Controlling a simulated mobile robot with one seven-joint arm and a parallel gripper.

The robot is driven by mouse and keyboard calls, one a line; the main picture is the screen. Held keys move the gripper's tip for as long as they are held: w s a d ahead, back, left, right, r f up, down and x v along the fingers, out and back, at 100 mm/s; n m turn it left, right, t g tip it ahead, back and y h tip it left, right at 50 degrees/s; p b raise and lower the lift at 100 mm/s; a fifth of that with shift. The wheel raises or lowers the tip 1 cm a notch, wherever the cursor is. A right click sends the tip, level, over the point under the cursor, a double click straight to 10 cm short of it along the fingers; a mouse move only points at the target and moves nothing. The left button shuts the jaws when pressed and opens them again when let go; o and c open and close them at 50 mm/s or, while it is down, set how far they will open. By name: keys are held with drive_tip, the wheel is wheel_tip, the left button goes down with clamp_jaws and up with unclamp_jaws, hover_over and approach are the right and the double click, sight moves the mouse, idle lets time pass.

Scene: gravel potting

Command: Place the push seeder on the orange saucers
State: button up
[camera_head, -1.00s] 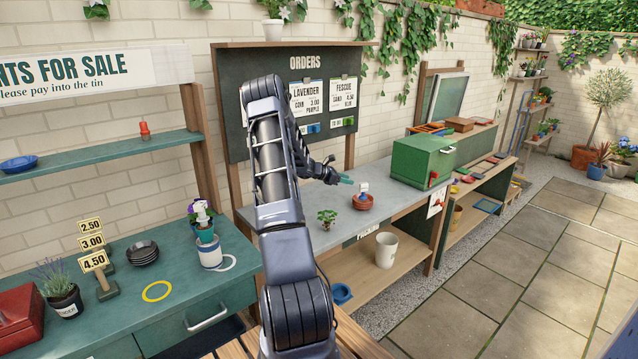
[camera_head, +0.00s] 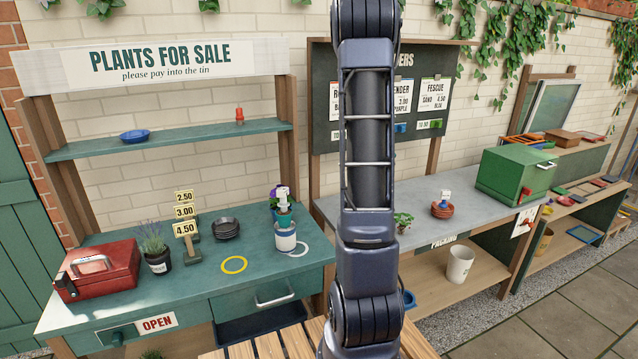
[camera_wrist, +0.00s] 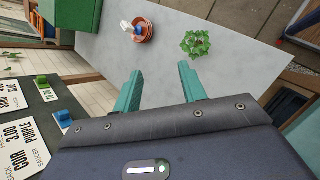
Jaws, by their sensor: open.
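The orange saucers (camera_head: 441,211) stand in a small stack on the grey bench. They also show near the top of the wrist view (camera_wrist: 147,36). A small white and blue object, which looks like the push seeder (camera_head: 445,196), is on the stack; it shows in the wrist view (camera_wrist: 127,27) too. My gripper (camera_wrist: 160,72) is open, with two teal fingers apart and nothing between them. It is over the bench, apart from the saucers. In the head view my arm hides the gripper.
A green leafy plant (camera_head: 403,221) stands left of the saucers, and a large green box (camera_head: 514,174) stands to their right. A white bucket (camera_head: 460,265) is on the shelf below. A red object (camera_head: 240,115) stands on the teal wall shelf. Bare grey benchtop surrounds the saucers.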

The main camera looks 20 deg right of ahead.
drive_tip(key=s+a+r+m+t+y, duration=0.1)
drive_tip(key=s+a+r, duration=0.2)
drive_tip(key=a, duration=0.4)
drive_tip(key=s+a+r+m+t+y, duration=0.1)
drive_tip(key=s+a+r+y, duration=0.1)
drive_tip(key=s+a, duration=0.35)
drive_tip(key=s+a+r+m+t+y, duration=0.1)
drive_tip(key=s+a+r+m+t, duration=0.15)
drive_tip(key=a, duration=0.65)
drive_tip(key=s+a+r+m+t+y, duration=0.1)
drive_tip(key=s+a+y, duration=0.3)
drive_tip(key=s+a, duration=1)
drive_tip(key=a+t, duration=0.1)
drive_tip(key=a, duration=0.2)
drive_tip(key=shift+m, duration=0.35)
